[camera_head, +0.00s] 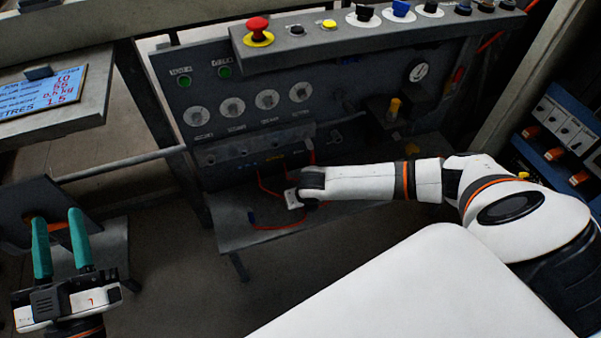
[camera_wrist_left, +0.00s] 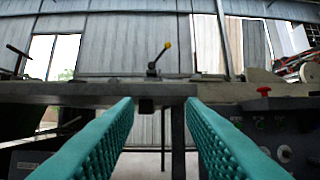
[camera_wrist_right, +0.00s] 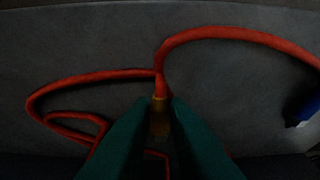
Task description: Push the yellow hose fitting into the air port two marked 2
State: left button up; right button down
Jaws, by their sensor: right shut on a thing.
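My right gripper (camera_wrist_right: 159,112) is shut on the yellow hose fitting (camera_wrist_right: 158,103), which shows dark yellow between the green fingertips in the right wrist view. An orange-red hose (camera_wrist_right: 161,85) runs from the fitting. In the head view the right gripper's white body (camera_head: 297,199) is over the grey shelf in front of the panel; its fingertips and the fitting are hidden there. The port strip (camera_head: 245,150) lies beyond it, below the gauges. Its markings are too small to read, so I cannot tell which port is 2. My left gripper (camera_head: 58,217) is open and empty at lower left.
A blue fitting (camera_wrist_right: 300,108) on a hose lies on the shelf (camera_head: 235,232) and also shows in the head view (camera_head: 251,217). A red emergency button (camera_head: 258,29) tops the console. A knob post (camera_head: 393,109) stands right of the ports. A grey bench (camera_head: 75,120) is at left.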

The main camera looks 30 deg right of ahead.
jog(key=shift+r+p, duration=1.05)
jog(key=shift+p, duration=0.1)
jog(key=shift+r+p, duration=0.45)
jog(key=shift+p, duration=0.05)
pick_arm(q)
jog(key=s+a+f+g+y, duration=0.1)
jog(key=f+g+y, duration=0.1)
jog(key=f+g, duration=0.3)
jog(key=s+a+f+g+y+p, duration=0.1)
jog(key=s+a+f+g+y, duration=0.1)
jog(key=f+g, duration=0.4)
jog(key=shift+s+a+f+n+g, duration=0.2)
jog(key=shift+f+n+g, duration=0.1)
jog(key=shift+f, duration=1.8)
pick_arm(e)
jog(key=shift+r, duration=0.4)
